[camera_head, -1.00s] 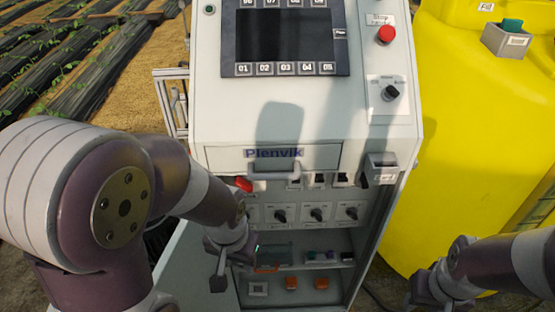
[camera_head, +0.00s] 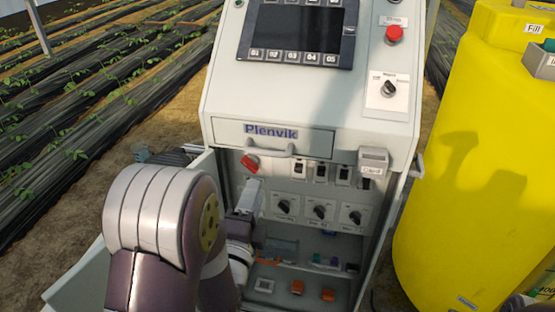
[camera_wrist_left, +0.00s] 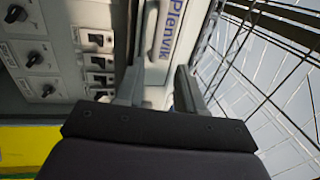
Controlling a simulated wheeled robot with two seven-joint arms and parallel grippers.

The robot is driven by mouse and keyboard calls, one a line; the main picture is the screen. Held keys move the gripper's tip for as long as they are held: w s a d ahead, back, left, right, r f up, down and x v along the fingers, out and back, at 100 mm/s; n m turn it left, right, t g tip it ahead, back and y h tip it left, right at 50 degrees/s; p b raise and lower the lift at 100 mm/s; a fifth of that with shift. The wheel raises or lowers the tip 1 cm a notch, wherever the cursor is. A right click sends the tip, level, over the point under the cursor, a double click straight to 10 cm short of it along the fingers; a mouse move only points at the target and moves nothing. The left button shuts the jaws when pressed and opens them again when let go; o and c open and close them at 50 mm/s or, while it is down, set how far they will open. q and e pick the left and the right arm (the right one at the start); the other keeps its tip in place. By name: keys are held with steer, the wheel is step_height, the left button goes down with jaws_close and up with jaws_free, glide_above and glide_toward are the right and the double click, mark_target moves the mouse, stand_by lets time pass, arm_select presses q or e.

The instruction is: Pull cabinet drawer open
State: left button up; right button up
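The cabinet drawer (camera_head: 225,131) is a pale front labelled "Plenvik" with a grey bar handle (camera_head: 270,149) low on it. It looks flush with the cabinet. In the left wrist view the drawer front (camera_wrist_left: 166,45) and its handle (camera_wrist_left: 151,28) show ahead of my fingers. My left gripper (camera_head: 250,192) is below the handle and in front of the switch panel, partly hidden by my arm. In the left wrist view my left gripper (camera_wrist_left: 160,88) has its two fingers apart with nothing clearly between them; contact with the handle does not show. My right gripper is out of view.
Black knobs (camera_head: 319,212) sit below. An open cabinet door (camera_head: 85,280) stands at lower left. A yellow tank (camera_head: 460,170) stands at right, with plant rows (camera_head: 80,130) at left.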

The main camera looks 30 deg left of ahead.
mark_target(265, 150)
arm_select(q)
steer(key=p+x, duration=0.1)
steer(key=x, duration=0.8)
steer(key=shift+w+a+p, duration=0.15)
steer(key=shift+a+p, duration=0.05)
steer(key=shift+p, duration=0.2)
steer(key=x, duration=0.3)
steer(key=shift+a+f, duration=0.15)
steer(key=shift+a, duration=0.2)
steer(key=shift+w+d, duration=0.1)
steer(key=shift+w, duration=0.15)
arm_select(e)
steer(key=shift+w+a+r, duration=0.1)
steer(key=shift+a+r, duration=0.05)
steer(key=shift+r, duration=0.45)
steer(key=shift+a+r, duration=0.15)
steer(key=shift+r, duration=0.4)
arm_select(q)
jaws_close()
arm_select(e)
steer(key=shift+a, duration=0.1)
